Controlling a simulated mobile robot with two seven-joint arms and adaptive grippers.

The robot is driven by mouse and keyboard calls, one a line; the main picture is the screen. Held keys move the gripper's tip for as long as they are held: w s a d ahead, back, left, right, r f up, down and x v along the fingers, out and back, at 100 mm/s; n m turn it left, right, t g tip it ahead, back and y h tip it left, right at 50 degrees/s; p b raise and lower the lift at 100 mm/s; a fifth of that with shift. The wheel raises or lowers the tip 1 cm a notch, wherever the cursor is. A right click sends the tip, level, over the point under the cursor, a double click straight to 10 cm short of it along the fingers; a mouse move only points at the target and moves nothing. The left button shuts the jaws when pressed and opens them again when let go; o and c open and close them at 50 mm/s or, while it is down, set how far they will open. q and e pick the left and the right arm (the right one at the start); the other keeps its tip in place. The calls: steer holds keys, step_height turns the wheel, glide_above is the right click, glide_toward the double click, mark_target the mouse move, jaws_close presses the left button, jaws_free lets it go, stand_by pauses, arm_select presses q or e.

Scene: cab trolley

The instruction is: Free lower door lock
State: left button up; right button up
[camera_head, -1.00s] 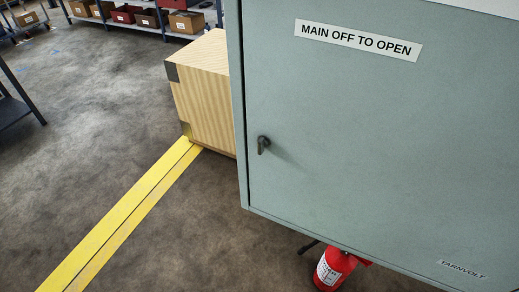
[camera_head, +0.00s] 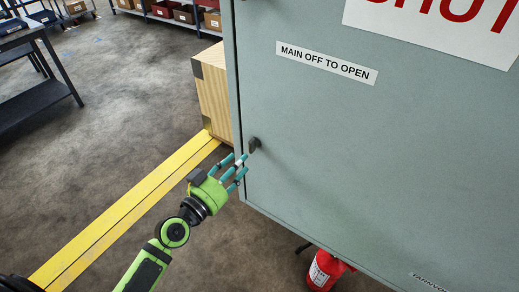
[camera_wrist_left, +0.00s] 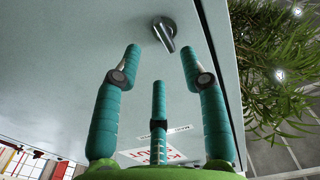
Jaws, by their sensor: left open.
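The lower door lock is a small dark turn handle (camera_head: 254,144) near the lower left edge of the grey-green cabinet door (camera_head: 330,150). In the left wrist view the handle (camera_wrist_left: 165,31) is a grey metal lever on a round base, beyond the fingertips. My left gripper (camera_head: 240,170) is green with teal fingers, just below and left of the handle. In the left wrist view the left gripper (camera_wrist_left: 160,68) has its three fingers spread, with nothing between them. The fingers appear apart from the handle. My right gripper is in neither view.
A wooden crate (camera_head: 213,95) stands behind the cabinet's left edge. A red fire extinguisher (camera_head: 322,270) is on the floor below the door. Yellow floor tape (camera_head: 130,205) runs at the left. A plant (camera_wrist_left: 275,60) shows in the left wrist view. The floor at left is mostly open.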

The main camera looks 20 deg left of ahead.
mark_target(251, 149)
arm_select(q)
steer(key=p+x, duration=0.1)
steer(key=x, duration=0.4)
steer(key=shift+w+a, duration=0.15)
steer(key=shift+w, duration=0.05)
steer(key=shift+w+d+f, duration=0.1)
steer(key=shift+w+d, duration=0.2)
steer(key=shift+w, duration=0.25)
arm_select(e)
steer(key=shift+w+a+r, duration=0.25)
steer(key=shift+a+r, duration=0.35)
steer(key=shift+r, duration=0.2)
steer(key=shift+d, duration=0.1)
arm_select(q)
jaws_close()
